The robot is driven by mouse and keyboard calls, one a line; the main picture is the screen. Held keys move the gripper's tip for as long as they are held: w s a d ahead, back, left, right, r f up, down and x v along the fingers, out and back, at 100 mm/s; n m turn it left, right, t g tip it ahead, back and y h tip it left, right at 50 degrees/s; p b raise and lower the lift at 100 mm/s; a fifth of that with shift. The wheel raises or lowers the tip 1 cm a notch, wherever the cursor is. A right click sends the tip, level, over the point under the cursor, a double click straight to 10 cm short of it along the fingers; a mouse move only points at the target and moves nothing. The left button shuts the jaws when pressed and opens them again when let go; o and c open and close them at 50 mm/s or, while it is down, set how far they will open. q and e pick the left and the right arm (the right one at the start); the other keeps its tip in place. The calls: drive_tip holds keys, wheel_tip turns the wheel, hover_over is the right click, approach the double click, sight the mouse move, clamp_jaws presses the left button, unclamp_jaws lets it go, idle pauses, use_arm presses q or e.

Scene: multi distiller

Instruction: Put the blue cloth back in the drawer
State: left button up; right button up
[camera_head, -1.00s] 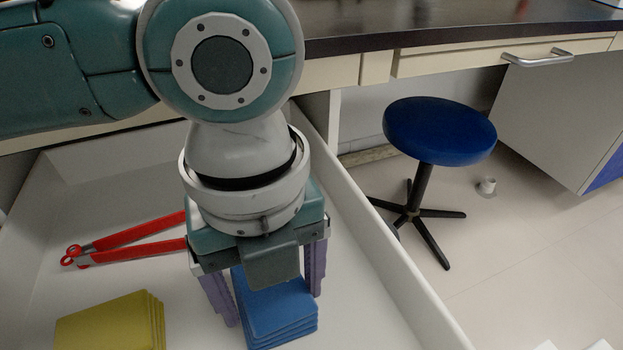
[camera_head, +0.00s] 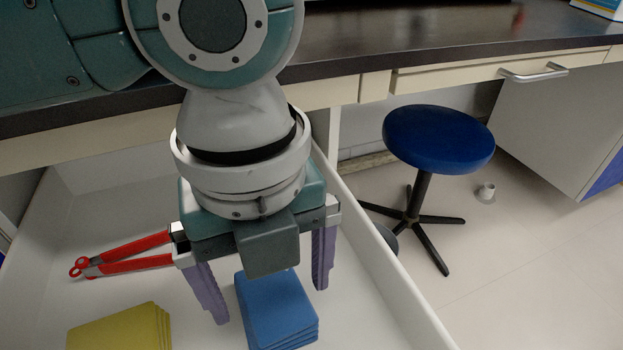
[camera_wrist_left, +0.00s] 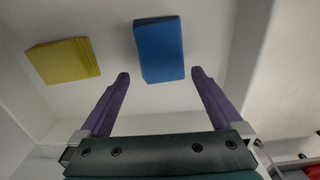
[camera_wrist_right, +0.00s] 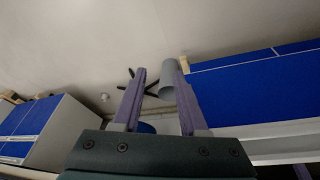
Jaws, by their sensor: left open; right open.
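The blue cloth (camera_head: 277,308), a folded stack, lies flat on the floor of the open white drawer (camera_head: 402,300). In the left wrist view the blue cloth (camera_wrist_left: 159,49) lies beyond and between the two fingertips. My left gripper (camera_head: 270,305) is open and empty, pointing down above the cloth. Its purple fingers stand apart from the cloth on either side in the head view. My right gripper (camera_wrist_right: 160,74) shows only in its own wrist view, open with nothing held, away from the cloth.
A yellow folded cloth (camera_head: 122,328) and red-handled tongs (camera_head: 132,258) lie in the drawer, left of the blue cloth. A blue stool (camera_head: 439,139) stands on the floor to the right. The dark counter (camera_head: 440,35) runs above and behind the drawer.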

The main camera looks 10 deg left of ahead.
sight(275, 310)
use_arm(q)
wheel_tip(275, 310, up, 9)
drive_tip(key=p, duration=0.3)
drive_tip(key=s+d+f+n+t+h, duration=0.2)
drive_tip(key=s+d+n+h, duration=0.3)
drive_tip(key=n, duration=0.7)
drive_tip(key=s+a+f+n+y, duration=0.2)
drive_tip(key=s+a+n, duration=0.1)
drive_tip(key=a+n, duration=0.4)
drive_tip(key=s+a+f+n+t+y, duration=0.1)
drive_tip(key=s+a+f+n+y, duration=0.1)
drive_tip(key=a+n, duration=0.6)
drive_tip(key=shift+s+a+t+y, duration=0.15)
drive_tip(key=shift+s+t+y, duration=0.15)
drive_tip(key=shift+s+y, duration=0.1)
